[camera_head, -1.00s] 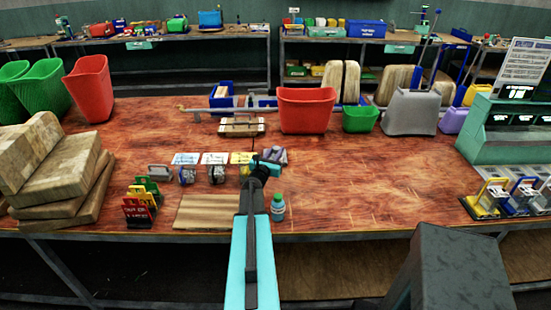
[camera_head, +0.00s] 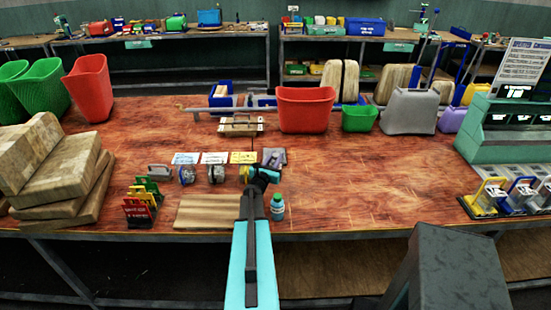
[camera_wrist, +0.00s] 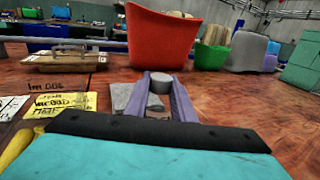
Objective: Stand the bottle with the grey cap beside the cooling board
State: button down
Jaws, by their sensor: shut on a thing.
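My gripper (camera_wrist: 165,98) has its two lavender fingers shut on a bottle with a grey cap (camera_wrist: 160,80), in the wrist view. The cap shows between the fingertips; most of the body below is hidden by the fingers and wrist. In the head view my gripper (camera_head: 271,160) is over the table beside a dark grey mat, and the bottle is hard to make out. The pale striped wooden board (camera_head: 215,213), which looks like the cooling board, lies at the table's front edge, left of my arm. I cannot tell whether the bottle touches the table.
A small bottle with a green cap (camera_head: 277,207) stands right of my arm near the front edge. Paper cards (camera_head: 214,158) and small presses (camera_head: 187,174) are left of my gripper. A red bin (camera_head: 306,108) stands behind.

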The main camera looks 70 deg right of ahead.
jog(key=shift+f, duration=0.15)
jog(key=c, duration=1.5)
grip_release()
jog(key=shift+r, duration=0.2)
jog(key=a+b, duration=0.4)
jog(key=a, duration=0.8)
jog(key=shift+w, duration=0.15)
